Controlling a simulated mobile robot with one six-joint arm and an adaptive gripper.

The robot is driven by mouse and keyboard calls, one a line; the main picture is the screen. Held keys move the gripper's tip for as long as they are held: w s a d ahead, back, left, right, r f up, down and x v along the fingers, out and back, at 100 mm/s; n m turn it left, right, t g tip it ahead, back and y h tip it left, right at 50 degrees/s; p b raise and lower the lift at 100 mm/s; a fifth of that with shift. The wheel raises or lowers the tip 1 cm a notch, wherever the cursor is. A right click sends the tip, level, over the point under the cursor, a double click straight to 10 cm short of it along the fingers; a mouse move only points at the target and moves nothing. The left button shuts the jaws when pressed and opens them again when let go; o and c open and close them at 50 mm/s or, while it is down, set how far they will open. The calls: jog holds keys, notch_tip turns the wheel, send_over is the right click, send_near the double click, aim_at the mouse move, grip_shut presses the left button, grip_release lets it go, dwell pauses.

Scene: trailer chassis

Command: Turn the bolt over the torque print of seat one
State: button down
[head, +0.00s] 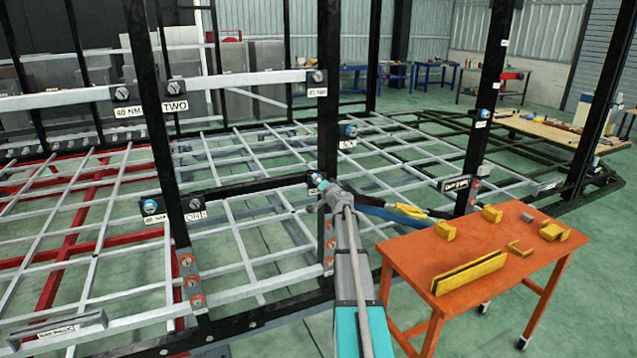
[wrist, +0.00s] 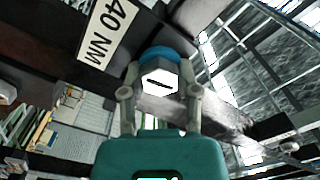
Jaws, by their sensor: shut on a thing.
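In the wrist view a bolt with a white hex head (wrist: 158,80) and a blue ring (wrist: 158,54) sits between my fingers. A dark line crosses its head. My gripper (wrist: 160,95) is shut on the bolt head, one finger on each side. A white "40 NM" print (wrist: 102,32) lies on the dark bar beside the bolt. In the head view my gripper (head: 323,192) is at the right end of the black rail (head: 255,187); the arm hides most of the bolt there. A plate reading "ONE" (head: 195,215) is near the rail's left end.
Black upright posts (head: 328,100) stand close to my arm. An orange table (head: 410,265) with several yellow parts is at the right. A "TWO" plate (head: 175,105) is higher up.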

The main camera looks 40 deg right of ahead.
jog(key=m, duration=2.4)
jog(key=shift+s+a+f+m, duration=0.15)
jog(key=shift+s+m, duration=0.05)
jog(key=shift+m, duration=0.1)
jog(key=m, duration=0.3)
jog(key=shift+m, duration=2.1)
jog(key=shift+c, duration=2.1)
grip_release()
jog(key=shift+o, duration=0.5)
